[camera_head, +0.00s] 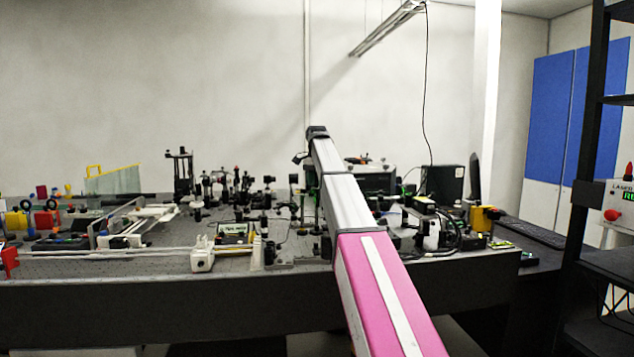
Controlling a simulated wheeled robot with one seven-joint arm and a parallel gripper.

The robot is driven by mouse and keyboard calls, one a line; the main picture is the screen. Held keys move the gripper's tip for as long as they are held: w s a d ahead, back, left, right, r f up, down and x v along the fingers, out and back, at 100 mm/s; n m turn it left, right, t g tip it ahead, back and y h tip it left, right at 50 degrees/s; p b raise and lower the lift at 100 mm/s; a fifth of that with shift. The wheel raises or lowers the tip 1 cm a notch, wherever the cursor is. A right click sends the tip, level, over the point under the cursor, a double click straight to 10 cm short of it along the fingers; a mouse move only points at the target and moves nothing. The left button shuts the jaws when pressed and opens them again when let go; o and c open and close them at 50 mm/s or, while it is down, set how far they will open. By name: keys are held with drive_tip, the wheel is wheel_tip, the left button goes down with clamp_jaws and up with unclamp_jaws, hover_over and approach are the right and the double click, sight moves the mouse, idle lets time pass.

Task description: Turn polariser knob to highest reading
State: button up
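My arm reaches from the bottom right over the bench, and its dark far joint (317,132) stands above the optics. My gripper is not visible; the arm hides what lies behind it. Small dark optical mounts (240,187) on posts crowd the middle of the bench. I cannot tell which part is the polariser knob. A small box with a lit green display (236,229) and yellow edging stands in front of the mounts. Its text is too small to read.
The dark bench (150,290) spans the view, with a bare front strip. A white device (202,254) stands near its front edge. Coloured blocks (45,220) crowd the left. A black rack (580,200) stands at right, beside a box with a red knob (611,215).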

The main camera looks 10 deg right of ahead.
clamp_jaws()
drive_tip(key=shift+m, duration=1)
drive_tip(key=shift+o, duration=0.5)
unclamp_jaws()
